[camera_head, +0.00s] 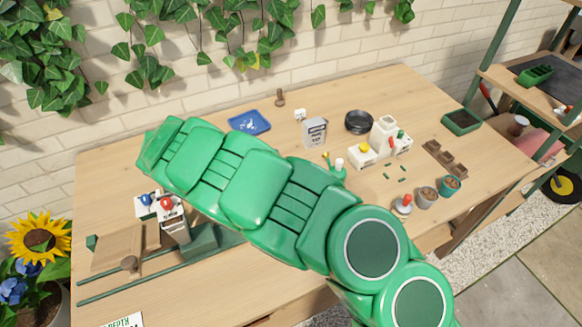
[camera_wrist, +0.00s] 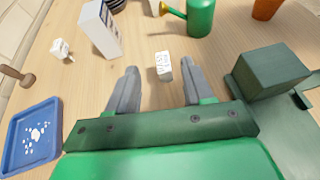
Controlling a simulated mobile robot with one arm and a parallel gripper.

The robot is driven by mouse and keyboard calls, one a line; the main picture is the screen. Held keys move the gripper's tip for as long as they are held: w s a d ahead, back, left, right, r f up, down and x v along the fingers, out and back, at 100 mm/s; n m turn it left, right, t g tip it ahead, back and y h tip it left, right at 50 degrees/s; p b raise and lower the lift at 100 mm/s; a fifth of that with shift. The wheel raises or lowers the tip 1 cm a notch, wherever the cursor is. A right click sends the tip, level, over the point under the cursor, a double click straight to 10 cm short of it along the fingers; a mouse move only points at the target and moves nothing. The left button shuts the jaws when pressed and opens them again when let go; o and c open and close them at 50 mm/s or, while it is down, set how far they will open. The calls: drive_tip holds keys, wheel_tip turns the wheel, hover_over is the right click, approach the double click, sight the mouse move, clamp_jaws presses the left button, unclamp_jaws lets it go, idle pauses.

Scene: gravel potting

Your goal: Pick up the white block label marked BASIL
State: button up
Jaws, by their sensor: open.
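My gripper (camera_wrist: 159,67) is open, its two grey fingers spread apart over the table in the wrist view. A small white block (camera_wrist: 163,66) with dark lettering lies between the fingertips, with a gap to each finger. I cannot read its lettering for certain. A second small white marked block (camera_wrist: 61,49) lies at the upper left, and it also shows in the head view (camera_head: 300,115). Its lettering is also too small to read. In the head view, my arm hides the gripper and the block between its fingers.
A white box (camera_wrist: 101,29) stands beyond the left finger. A green watering can (camera_wrist: 200,14) is beyond the fingertips. A green block-shaped fixture (camera_wrist: 272,70) is close on the right. A blue tray (camera_wrist: 13,150) lies at the left, with a wooden tool (camera_wrist: 14,75) above it.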

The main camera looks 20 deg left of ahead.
drive_tip(key=shift+s+a+f+n+t, duration=0.35)
drive_tip(key=shift+s+a+f, duration=0.2)
drive_tip(key=shift+f, duration=0.2)
drive_tip(key=shift+x, duration=3.85)
drive_tip(key=shift+d+r, duration=0.1)
drive_tip(key=shift+d, duration=0.05)
clamp_jaws()
